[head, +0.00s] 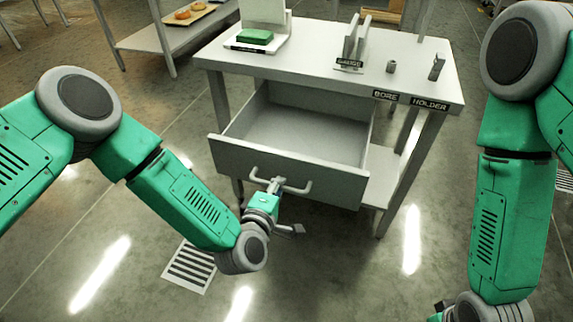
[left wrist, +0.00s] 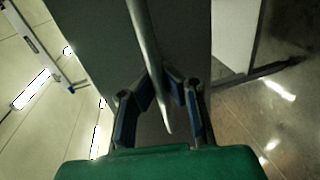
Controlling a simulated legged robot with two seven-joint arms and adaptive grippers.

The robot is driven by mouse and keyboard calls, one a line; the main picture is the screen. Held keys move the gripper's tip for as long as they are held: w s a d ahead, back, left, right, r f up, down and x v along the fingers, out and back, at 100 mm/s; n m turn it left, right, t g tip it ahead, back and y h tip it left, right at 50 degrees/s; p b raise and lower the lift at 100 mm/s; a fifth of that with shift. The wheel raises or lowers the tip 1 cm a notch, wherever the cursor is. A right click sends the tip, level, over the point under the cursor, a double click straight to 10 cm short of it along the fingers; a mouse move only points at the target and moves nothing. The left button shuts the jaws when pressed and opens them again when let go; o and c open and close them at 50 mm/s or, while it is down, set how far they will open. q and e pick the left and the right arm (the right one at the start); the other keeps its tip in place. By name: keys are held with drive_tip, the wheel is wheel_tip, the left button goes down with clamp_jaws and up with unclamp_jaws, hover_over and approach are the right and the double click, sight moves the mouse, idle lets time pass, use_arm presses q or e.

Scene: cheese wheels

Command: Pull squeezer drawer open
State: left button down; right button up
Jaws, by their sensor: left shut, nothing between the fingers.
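The grey drawer (head: 290,165) under the white workbench stands pulled out, and its empty inside shows. A light bar handle (head: 262,180) runs across its front. In the head view my left gripper (head: 275,185) is at the middle of this handle. In the left wrist view the handle bar (left wrist: 150,60) crosses close to the dark fingers of my left gripper (left wrist: 160,80). That gripper is shut with nothing held between its fingers. Whether the fingers touch the bar I cannot tell.
On the workbench (head: 330,72) are a green block (head: 255,36) on a white stand, an upright holder (head: 352,50) and small fittings at the right. A shelf (head: 385,180) sits low under the bench. Open floor with a grate (head: 190,268) lies in front.

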use_arm(q)
drive_tip(key=s, duration=0.1)
drive_tip(key=s+a, duration=0.1)
drive_tip(key=s, duration=0.1)
drive_tip(key=shift+s+a+f+p, duration=0.1)
drive_tip(key=shift+s+a+p, duration=0.05)
drive_tip(key=shift+p, duration=0.25)
drive_tip(key=c, duration=1.6)
unclamp_jaws()
drive_tip(key=v, duration=1.1)
drive_tip(key=shift+s, duration=0.4)
